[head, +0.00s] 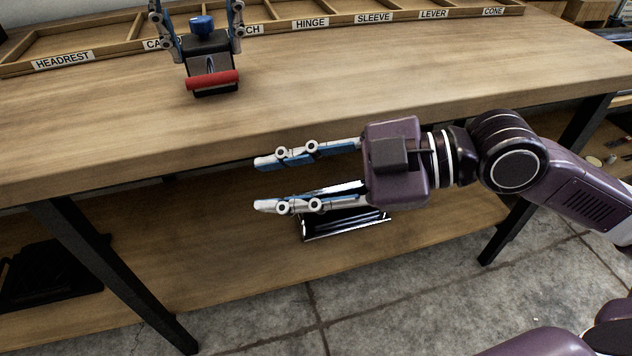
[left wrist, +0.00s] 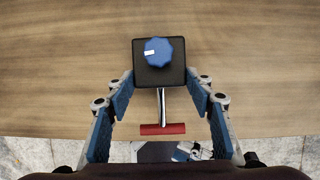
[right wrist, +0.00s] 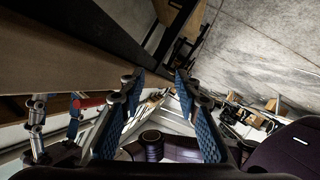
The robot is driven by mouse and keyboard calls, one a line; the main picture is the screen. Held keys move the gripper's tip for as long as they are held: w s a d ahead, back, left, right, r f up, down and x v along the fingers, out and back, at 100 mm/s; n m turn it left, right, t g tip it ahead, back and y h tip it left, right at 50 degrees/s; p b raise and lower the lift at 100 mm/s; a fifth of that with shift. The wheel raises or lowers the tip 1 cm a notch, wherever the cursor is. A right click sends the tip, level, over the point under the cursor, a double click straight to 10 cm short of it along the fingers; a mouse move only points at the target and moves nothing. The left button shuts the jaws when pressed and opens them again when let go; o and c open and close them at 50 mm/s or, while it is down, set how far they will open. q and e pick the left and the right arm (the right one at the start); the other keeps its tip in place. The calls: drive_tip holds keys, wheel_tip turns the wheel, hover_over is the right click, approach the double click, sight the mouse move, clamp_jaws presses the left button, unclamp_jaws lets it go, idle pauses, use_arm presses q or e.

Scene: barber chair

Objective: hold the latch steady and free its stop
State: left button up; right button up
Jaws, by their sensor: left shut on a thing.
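The latch (head: 212,72) is a dark block on the bench top near its front edge. It has a blue knob (head: 201,25) on top and a red grip (head: 212,80) on a metal lever at the front. The left wrist view shows the blue knob (left wrist: 158,52) from above, with a small white mark, and the red grip (left wrist: 162,129). My left gripper (head: 209,47) is shut on the block's sides. My right gripper (head: 262,184) is open and empty, in front of and below the bench edge, right of the latch. Which part is the stop I cannot tell.
A wooden sorting tray (head: 270,31) with labelled compartments (HEADREST, HINGE, SLEEVE, LEVER, CONE) lies along the back. The bench top (head: 400,80) right of the latch is clear. A shiny metal part (head: 345,227) is on the lower shelf (head: 230,250).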

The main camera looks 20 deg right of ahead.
drive_tip(key=w+a+f+m+t+y, duration=0.1)
drive_tip(key=w+a+f+m+t, duration=0.4)
drive_tip(key=m, duration=0.4)
use_arm(q)
drive_tip(key=shift+r, duration=0.2)
drive_tip(key=shift+r+p, duration=0.15)
drive_tip(key=shift+p, duration=0.15)
use_arm(e)
drive_tip(key=w+d+f+m+t+h, duration=0.2)
drive_tip(key=d+f+m+t+h, duration=0.3)
drive_tip(key=d, duration=0.7)
drive_tip(key=shift+w+f+m+t+h, duration=0.2)
drive_tip(key=shift+w+m+t+h, duration=0.2)
drive_tip(key=shift+m+t+h, duration=1.45)
